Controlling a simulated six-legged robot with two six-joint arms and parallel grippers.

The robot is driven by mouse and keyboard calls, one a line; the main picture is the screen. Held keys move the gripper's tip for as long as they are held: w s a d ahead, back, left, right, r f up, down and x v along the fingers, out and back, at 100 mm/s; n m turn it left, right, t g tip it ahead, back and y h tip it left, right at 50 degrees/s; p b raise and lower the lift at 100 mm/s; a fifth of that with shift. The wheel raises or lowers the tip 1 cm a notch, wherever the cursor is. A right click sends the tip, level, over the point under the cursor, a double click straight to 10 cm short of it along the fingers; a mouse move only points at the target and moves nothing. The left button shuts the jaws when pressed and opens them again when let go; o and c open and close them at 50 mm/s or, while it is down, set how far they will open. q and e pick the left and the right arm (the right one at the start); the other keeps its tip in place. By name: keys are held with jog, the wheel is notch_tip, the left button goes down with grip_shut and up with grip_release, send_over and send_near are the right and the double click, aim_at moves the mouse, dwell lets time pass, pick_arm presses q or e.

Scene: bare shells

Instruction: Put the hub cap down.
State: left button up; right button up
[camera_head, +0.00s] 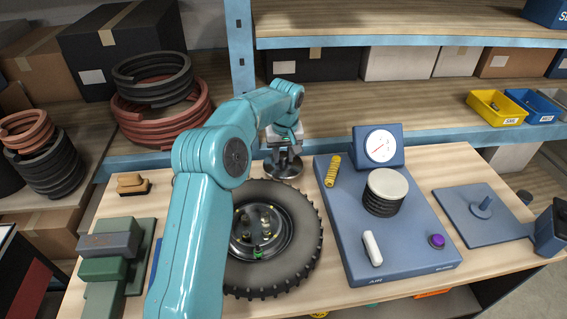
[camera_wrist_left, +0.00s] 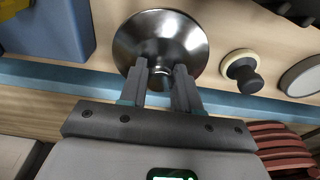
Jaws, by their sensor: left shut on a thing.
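The hub cap (camera_head: 286,169) is a shiny metal dish with a small knob in its middle. It is at the table's back edge, just beyond the tyre (camera_head: 302,215) in the head view. My left gripper (camera_head: 284,143) is above it, with its fingers shut on the knob. In the left wrist view the hub cap (camera_wrist_left: 160,35) fills the top middle, and the fingers (camera_wrist_left: 166,88) are on either side of the knob. The hub cap looks level and low over the wood; I cannot tell whether it touches. My right gripper is not in view.
A blue test stand (camera_head: 400,230) with a dial is to the right, a blue plate with a peg (camera_head: 480,215) beyond it. Grey and green blocks (camera_head: 110,245) and a tan-topped tool (camera_head: 132,184) are on the left. Blue-edged shelves (camera_head: 400,138) run behind the table.

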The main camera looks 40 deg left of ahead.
aim_at(285, 158)
pick_arm(q)
jog(key=f, duration=0.2)
jog(key=w+f, duration=0.1)
jog(key=shift+d+f, duration=0.1)
jog(key=shift+d, duration=0.2)
jog(key=shift+s+f, duration=0.1)
jog(key=shift+f, duration=0.1)
jog(key=shift+s+a+r, duration=0.1)
jog(key=shift+s+a, duration=0.15)
jog(key=shift+s, duration=0.15)
jog(key=shift+w, duration=0.15)
jog(key=o, duration=0.6)
jog(key=shift+w+d+f, duration=0.2)
jog(key=shift+f, duration=0.1)
jog(key=o, duration=0.5)
jog(key=shift+s+a+r, duration=0.15)
jog(key=shift+s+r, duration=0.05)
jog(key=shift+s, duration=0.05)
jog(key=shift+w+r, duration=0.15)
jog(key=r, duration=0.4)
jog(key=d+r, duration=0.1)
jog(key=r, duration=0.3)
jog(key=s+r, duration=0.1)
jog(key=r, duration=0.2)
jog(key=shift+s+d+r, duration=0.1)
jog(key=shift+d+r, duration=0.2)
jog(key=shift+r, duration=0.1)
jog(key=shift+w+f, duration=0.1)
jog(key=shift+w, duration=0.1)
